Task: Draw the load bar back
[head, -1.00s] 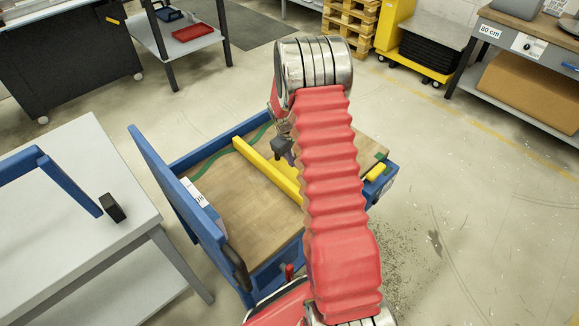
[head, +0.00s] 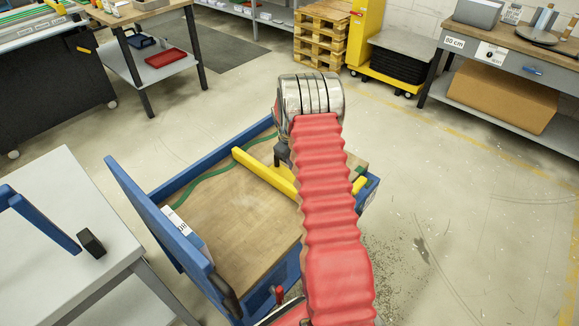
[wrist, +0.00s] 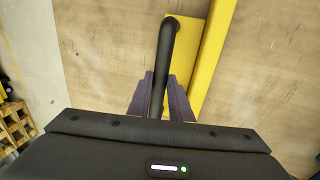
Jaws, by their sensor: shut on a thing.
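The yellow load bar (head: 262,172) lies across the wooden bed of a blue-framed cart (head: 160,197). Its middle is hidden behind my red-sleeved arm. In the wrist view the load bar (wrist: 214,45) runs along the right of my gripper, with a black handle (wrist: 166,45) on a yellow plate beside it. My gripper (wrist: 161,82) is shut on the black handle, one purple finger on each side. In the head view my gripper (head: 283,153) is small, dark and partly hidden by my arm.
A grey table (head: 45,215) with a blue handle and black block stands close at the left. The cart's raised blue side panel (head: 165,225) is between it and the bed. Pallets (head: 322,35) and a bench (head: 510,50) stand at the back. Floor at right is clear.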

